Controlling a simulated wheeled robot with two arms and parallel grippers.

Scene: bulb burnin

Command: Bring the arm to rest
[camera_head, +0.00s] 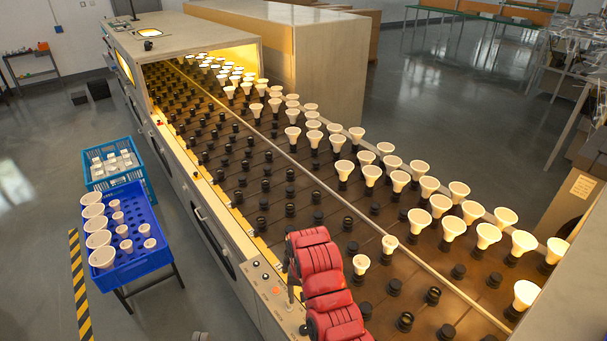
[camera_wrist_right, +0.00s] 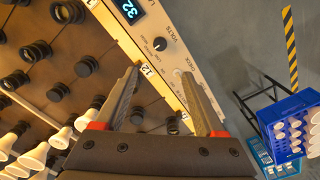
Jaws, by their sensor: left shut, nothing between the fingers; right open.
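My left gripper (camera_head: 200,337) shows only as a small dark tip at the bottom edge of the head view; it is shut and empty, low over the floor. My red arm (camera_head: 325,288) reaches over the near side of the burn-in rack (camera_head: 262,222), beside its control panel (camera_head: 268,290). In the right wrist view my right gripper (camera_wrist_right: 160,72) is open with nothing between its fingers. Its fingers lie over the rack's edge strip and the panel (camera_wrist_right: 160,40), which has a lit display reading 32 and a knob. In the head view the right gripper's fingers are mostly hidden by the arm.
Lit bulbs (camera_head: 483,236) fill many sockets on the rack's right side; many left sockets are empty. A blue crate (camera_head: 135,268) with white bulbs stands on a stand at the left, a lighter blue crate (camera_head: 150,185) behind it. Floor beside the striped tape (camera_head: 78,280) is clear.

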